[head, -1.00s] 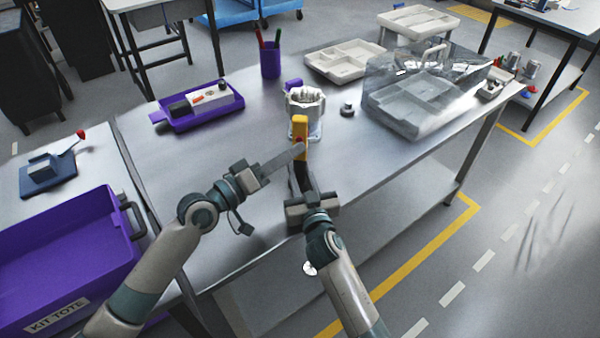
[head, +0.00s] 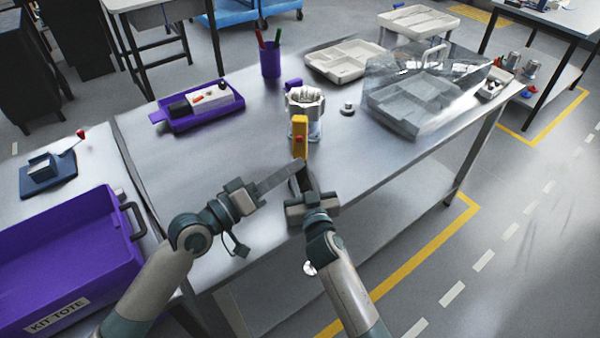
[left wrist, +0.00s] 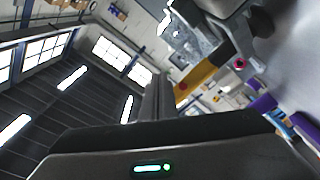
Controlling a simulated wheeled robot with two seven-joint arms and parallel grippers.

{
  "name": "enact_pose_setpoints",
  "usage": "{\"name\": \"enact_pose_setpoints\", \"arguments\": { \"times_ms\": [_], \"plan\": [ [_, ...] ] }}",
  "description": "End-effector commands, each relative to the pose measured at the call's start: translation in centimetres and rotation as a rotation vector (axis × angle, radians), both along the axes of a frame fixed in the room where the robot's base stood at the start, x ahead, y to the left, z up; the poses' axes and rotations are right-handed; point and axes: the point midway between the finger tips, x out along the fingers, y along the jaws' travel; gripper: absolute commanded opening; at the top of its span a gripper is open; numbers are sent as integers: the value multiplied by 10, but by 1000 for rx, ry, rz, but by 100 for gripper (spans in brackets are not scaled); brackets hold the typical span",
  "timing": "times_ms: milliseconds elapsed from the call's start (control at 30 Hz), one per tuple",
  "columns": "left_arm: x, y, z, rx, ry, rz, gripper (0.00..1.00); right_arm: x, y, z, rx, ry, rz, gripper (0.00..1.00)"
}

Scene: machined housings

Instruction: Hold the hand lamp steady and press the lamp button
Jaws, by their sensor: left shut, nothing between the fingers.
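The hand lamp (head: 300,128) is yellow with a red button (head: 299,140) on its face. It stands roughly upright above the table's front part. My right gripper (head: 304,172) is at its lower end and appears shut on it; the grip is partly hidden. My left gripper (head: 297,164) is shut and empty. Its long fingers point right, with the tips just below the button and close to the lamp's lower end; I cannot tell whether they touch. In the left wrist view, the yellow lamp (left wrist: 207,72) shows beyond the left fingers (left wrist: 157,98).
A metal housing (head: 305,100) stands behind the lamp. A purple tray (head: 205,117), a pen cup (head: 270,60), a grey divided tray (head: 343,66) and a clear cover (head: 395,108) are on the table (head: 200,165).

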Motion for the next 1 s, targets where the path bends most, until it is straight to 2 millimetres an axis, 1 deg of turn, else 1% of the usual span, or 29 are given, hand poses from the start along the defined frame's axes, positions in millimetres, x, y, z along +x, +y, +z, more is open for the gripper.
{"name": "enact_pose_setpoints", "arguments": {
  "times_ms": [33, 167, 433, 467, 500, 533, 867, 1000],
  "plan": [
    [-4, 1, 0, 1, 1, 1, 0, 0, 0, 0, 0, 0, 0, 0],
    [-10, 1, 0, 0, 0, 0, 0, 0, 0, 0, 0, 0, 0, 0],
    [-11, 1, 0, 1, 1, 1, 0, 0, 0, 0, 0, 0, 0, 0],
    [-11, 1, 0, 1, 1, 1, 0, 0, 0, 0, 0, 0, 0, 29],
    [-11, 1, 0, 1, 1, 1, 0, 0, 0, 0, 0, 0, 0, 38],
    [-11, 1, 0, 1, 1, 1, 0, 0, 0, 0, 0, 0, 0, 46],
    [-11, 1, 0, 1, 1, 1, 0, -1, 0, 0, 0, 0, 0, 46],
    [-11, 1, 0, 1, 1, 1, 0, -6, -1, -1, 0, 1, 0, 46]
  ]
}}
